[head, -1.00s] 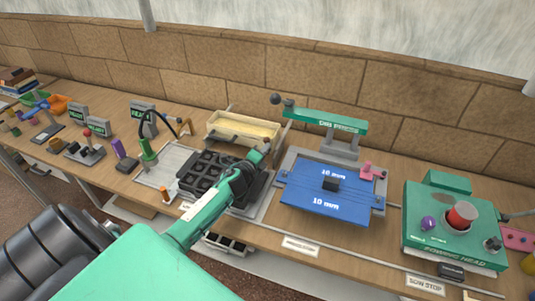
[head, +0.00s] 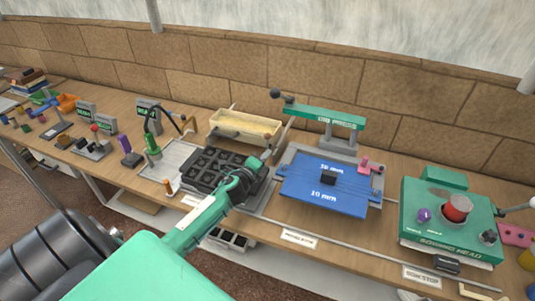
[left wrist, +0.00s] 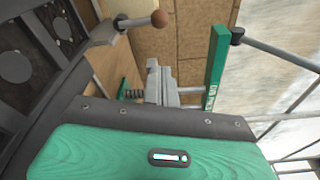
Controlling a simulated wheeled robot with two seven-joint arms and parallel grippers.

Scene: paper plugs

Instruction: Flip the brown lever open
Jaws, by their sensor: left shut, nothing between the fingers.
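A brown ball knob on a short pale rod (left wrist: 158,18) shows at the top of the left wrist view. I take it for the brown lever; in the head view I cannot pick it out, and my arm may cover it. My left gripper (head: 260,166) is shut and empty, over the right part of the black mould tray (head: 205,165) in the head view. Its fingertips are small there, and I cannot tell whether they touch anything. My right gripper is not in view.
Right of the gripper stands a blue plate (head: 315,195) under a green press arm (head: 322,115), which also shows in the left wrist view (left wrist: 216,65). A wooden tray (head: 245,130) stands behind. A green sewing head machine (head: 430,240) is at the right.

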